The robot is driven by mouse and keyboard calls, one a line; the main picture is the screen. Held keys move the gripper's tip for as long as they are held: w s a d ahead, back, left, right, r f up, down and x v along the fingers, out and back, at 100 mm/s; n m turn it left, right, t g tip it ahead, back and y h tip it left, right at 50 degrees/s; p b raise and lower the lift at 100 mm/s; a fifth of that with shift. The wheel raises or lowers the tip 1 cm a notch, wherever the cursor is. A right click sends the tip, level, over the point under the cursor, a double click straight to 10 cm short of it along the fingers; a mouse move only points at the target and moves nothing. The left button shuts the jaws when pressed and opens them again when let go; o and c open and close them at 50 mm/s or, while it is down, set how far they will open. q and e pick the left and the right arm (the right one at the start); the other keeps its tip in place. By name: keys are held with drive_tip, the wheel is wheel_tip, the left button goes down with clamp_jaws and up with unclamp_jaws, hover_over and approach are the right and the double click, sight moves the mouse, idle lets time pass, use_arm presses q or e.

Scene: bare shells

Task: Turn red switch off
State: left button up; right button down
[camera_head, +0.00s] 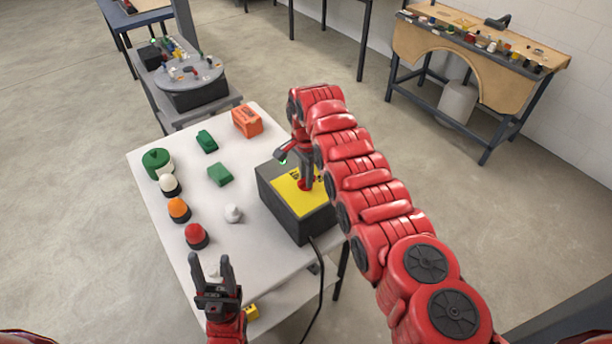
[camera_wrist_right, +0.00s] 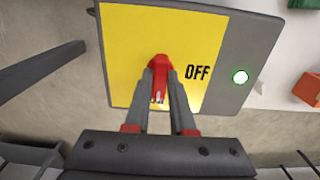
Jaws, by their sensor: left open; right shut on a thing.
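The red switch (camera_wrist_right: 158,66) stands on the yellow top of a dark grey box (camera_wrist_right: 250,48), with the word OFF printed to its right in the wrist view. A small lit lamp (camera_wrist_right: 240,77) glows whitish green beyond the word. My right gripper (camera_wrist_right: 160,82) is shut on the switch, one finger on each side. In the head view the box (camera_head: 287,207) sits at the table's right side, and my right arm covers part of it. My left gripper (camera_head: 211,258) is open and empty near the table's front edge.
On the white table (camera_head: 262,262) stand red (camera_head: 195,236), orange (camera_head: 179,210) and white buttons, green pieces (camera_head: 219,174) and an orange block (camera_head: 247,121). A black cable (camera_head: 321,280) hangs from the box. A workbench (camera_head: 470,55) stands at the back right.

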drive_tip(key=shift+w+f+n+b, duration=0.1)
drive_tip(key=shift+f+n+b, duration=0.05)
drive_tip(key=shift+n+b, duration=0.55)
drive_tip(key=n+b, duration=0.3)
drive_tip(key=b, duration=0.2)
drive_tip(key=shift+n, duration=0.4)
drive_tip(key=shift+n+b, duration=0.7)
drive_tip(key=shift+n, duration=0.2)
drive_tip(key=shift+n+b, duration=0.45)
drive_tip(key=shift+n, duration=0.45)
drive_tip(key=n, duration=0.3)
drive_tip(key=shift+n+b, duration=0.3)
drive_tip(key=n, duration=0.6)
drive_tip(key=shift+r, duration=0.2)
